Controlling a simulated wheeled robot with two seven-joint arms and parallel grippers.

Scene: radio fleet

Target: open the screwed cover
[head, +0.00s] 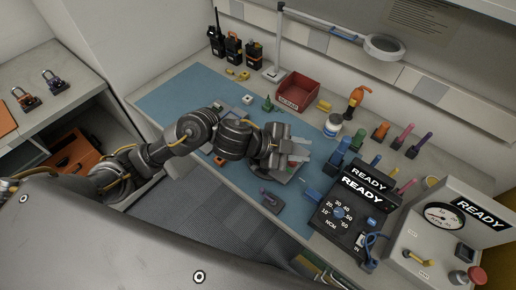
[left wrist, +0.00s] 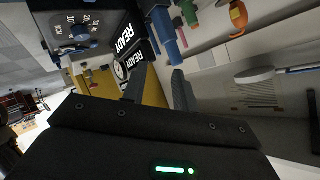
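I cannot pick out the screwed cover for sure. A dark object (head: 284,176) lies on the blue mat (head: 172,92) under my left gripper, with a small red part at its edge; the gripper hides most of it. My left gripper (head: 301,150) is over the middle of the mat, its fingers pointing right. In the left wrist view the two dark fingers (left wrist: 158,88) stand apart with nothing seen between them. Whether they touch anything below is hidden. A purple-handled tool (head: 270,200) lies near the mat's front edge. My right gripper is not in view.
A black tester reading READY (head: 345,212) and a gauge box (head: 452,225) stand at right. Radios (head: 233,50) stand at the back. The mat's left end is clear.

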